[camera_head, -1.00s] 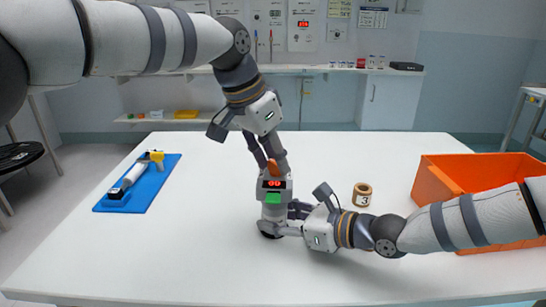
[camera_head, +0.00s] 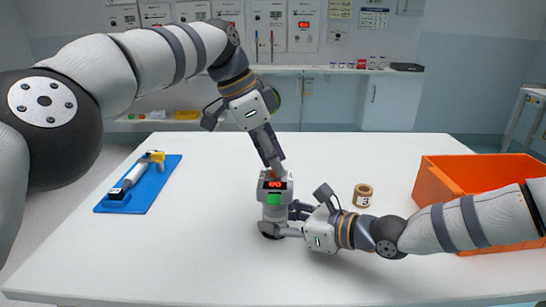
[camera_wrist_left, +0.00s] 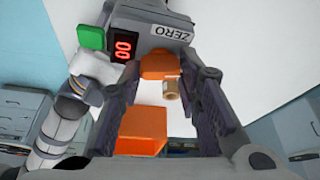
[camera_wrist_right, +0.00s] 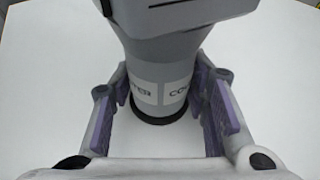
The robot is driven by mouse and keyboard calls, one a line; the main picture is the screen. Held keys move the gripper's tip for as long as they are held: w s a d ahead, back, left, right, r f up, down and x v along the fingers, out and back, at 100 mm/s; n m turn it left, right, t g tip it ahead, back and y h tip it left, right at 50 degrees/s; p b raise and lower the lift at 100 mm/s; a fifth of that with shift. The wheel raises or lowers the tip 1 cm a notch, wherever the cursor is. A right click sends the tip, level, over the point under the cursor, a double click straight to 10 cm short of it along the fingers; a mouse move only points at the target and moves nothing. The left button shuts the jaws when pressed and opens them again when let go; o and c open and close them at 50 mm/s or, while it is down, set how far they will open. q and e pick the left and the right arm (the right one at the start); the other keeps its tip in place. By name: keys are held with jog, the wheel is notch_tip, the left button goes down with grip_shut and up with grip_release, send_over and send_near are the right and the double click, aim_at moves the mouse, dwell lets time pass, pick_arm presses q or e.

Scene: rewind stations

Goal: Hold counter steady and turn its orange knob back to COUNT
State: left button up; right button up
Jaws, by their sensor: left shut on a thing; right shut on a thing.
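The counter (camera_head: 272,212) stands upright on the white table, a grey post with a red display reading 00 and a green button (camera_head: 272,199). Its orange knob (camera_wrist_left: 157,66) sits on top, beside a ZERO label in the left wrist view. My left gripper (camera_head: 276,166) reaches down from above, shut on the knob, which is mostly hidden by the fingers in the head view. My right gripper (camera_head: 284,220) comes in low from the right, shut around the counter's lower body. In the right wrist view, purple-padded fingers (camera_wrist_right: 162,100) flank the body and its partly visible label.
A blue tray (camera_head: 152,192) with a yellow-and-white tool lies on the left. A roll marked 3 (camera_head: 363,195) stands right of the counter. An orange crate (camera_head: 440,177) is at the right edge. The front left of the table is clear.

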pick_arm(q)
jog(key=shift+f, duration=0.1)
dwell(0.3)
jog(key=o, duration=1.2)
jog(key=shift+c, duration=0.2)
jog(key=v, duration=0.3)
jog(key=shift+r, duration=0.2)
jog(key=s+a, duration=0.2)
jog(key=a, duration=0.9)
jog(key=shift+a, duration=0.35)
jog(key=shift+s+f, duration=0.1)
jog(key=shift+f, duration=0.05)
jog(key=shift+c, duration=0.3)
